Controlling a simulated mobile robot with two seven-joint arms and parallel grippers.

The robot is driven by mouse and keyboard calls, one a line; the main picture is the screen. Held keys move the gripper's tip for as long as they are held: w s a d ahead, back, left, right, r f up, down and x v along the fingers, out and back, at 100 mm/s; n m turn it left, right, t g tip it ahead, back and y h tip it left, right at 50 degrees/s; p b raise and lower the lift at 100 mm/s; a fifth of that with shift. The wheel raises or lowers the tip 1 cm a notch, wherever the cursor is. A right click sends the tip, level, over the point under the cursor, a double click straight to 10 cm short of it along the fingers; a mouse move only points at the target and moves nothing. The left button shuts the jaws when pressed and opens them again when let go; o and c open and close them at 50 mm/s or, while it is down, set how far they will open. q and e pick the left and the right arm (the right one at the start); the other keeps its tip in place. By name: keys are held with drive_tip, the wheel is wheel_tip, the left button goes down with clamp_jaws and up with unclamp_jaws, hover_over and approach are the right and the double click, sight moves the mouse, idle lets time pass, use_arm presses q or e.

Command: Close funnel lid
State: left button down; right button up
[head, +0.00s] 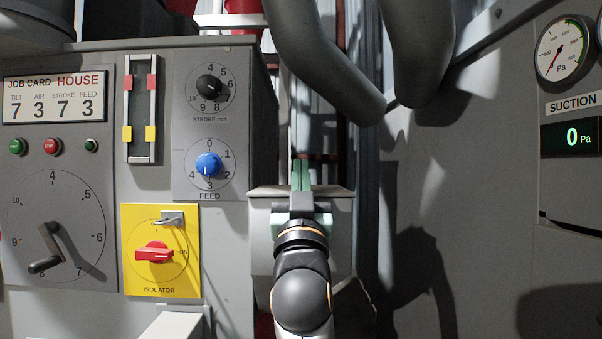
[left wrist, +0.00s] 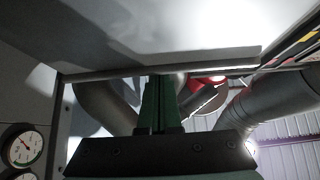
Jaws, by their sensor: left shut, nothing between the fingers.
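My left gripper (head: 301,172) is in the middle of the head view, its green fingers pointing up and away, shut and empty. It stands in front of a grey box (head: 342,225) with a flat top edge (head: 262,191), which seems to be the funnel with its lid. My wrist and hand hide the box's middle, so I cannot tell how the lid stands. In the left wrist view the green fingers (left wrist: 160,84) reach up to the rim of a broad grey panel (left wrist: 170,40); I cannot tell whether they touch it. My right gripper is not in view.
A control panel (head: 133,185) with dials and a yellow isolator plate (head: 184,280) stands close on the left. Thick grey ducts (head: 330,70) hang above. A grey wall with a suction gauge (head: 563,48) and a display reading 0 Pa (head: 571,137) is on the right.

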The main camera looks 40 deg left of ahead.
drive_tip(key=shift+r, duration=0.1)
